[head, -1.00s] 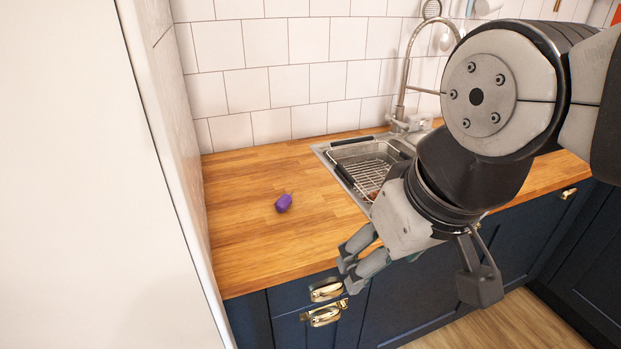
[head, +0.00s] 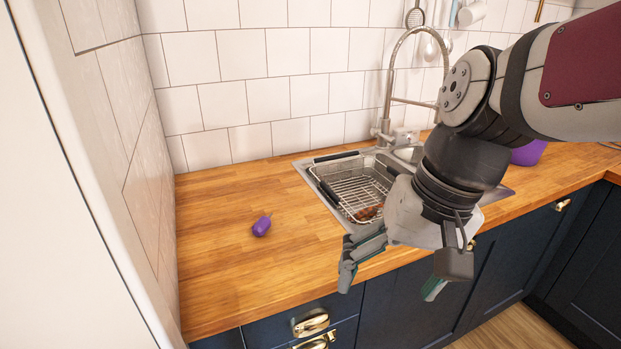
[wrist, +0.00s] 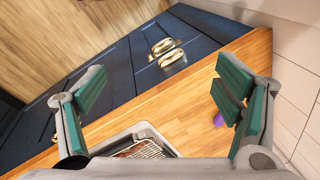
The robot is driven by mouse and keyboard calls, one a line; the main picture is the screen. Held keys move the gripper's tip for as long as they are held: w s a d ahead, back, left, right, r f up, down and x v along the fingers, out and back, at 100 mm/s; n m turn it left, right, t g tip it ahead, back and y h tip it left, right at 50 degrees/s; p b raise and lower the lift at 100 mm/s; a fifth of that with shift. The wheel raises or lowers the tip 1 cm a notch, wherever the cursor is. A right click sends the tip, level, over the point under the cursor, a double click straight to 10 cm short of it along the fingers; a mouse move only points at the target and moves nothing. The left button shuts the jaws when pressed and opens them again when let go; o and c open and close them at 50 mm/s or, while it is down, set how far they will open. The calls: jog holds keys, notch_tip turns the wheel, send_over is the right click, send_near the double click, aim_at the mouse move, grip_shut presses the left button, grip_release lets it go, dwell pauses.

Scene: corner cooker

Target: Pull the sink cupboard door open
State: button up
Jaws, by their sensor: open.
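The sink cupboard door (head: 387,311) is a dark blue panel in the cabinet front below the sink. It looks shut, and my arm and gripper hide part of it. In the wrist view, the dark blue cabinet front (wrist: 118,78) runs diagonally across the picture. A brass handle (head: 471,245) shows partly behind my wrist in the head view; I cannot tell which door it belongs to. My gripper (head: 395,275) is open and empty, near the counter's front edge. In the wrist view, the fingers of my gripper (wrist: 160,95) are wide apart, with nothing between the pads.
The wooden counter (head: 225,285) holds a small purple object (head: 262,226) at the left. The sink (head: 312,169) has a wire basket (head: 352,186) in it. Brass drawer handles (head: 312,323) stick out at the lower left. A white wall stands close on the left.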

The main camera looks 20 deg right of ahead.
jog(key=w+d+f+m+t+y+b, duration=0.3)
jog(key=w+d+f+m+y+b, duration=0.25)
jog(key=d+m, duration=0.4)
jog(key=w+d+f+m+t+y+b, duration=0.2)
jog(key=w+d+f+m+t+b, duration=0.2)
jog(key=w+d+f+m, duration=0.5)
jog(key=s+d+f+m+t+h+b, duration=0.2)
jog(key=s+d+f+m+t+h, duration=0.15)
jog(key=d, duration=0.45)
jog(key=s+d+f+m+t+h+b, duration=0.2)
jog(key=s+d+f+m+t, duration=0.15)
jog(key=d, duration=0.45)
jog(key=s+d+f+m+t+h+b, duration=0.25)
jog(key=s+d+f+m, duration=0.2)
jog(key=d, duration=0.25)
jog(key=w+b, duration=0.1)
jog(key=w, duration=1.2)
jog(key=shift+w+a+f+b, duration=0.15)
jog(key=shift+w+a+b, duration=0.15)
jog(key=shift+b, duration=0.05)
jog(key=shift+c, duration=0.3)
jog(key=c, duration=1.3)
jog(key=shift+s+h, duration=0.1)
jog(key=shift+h, duration=0.15)
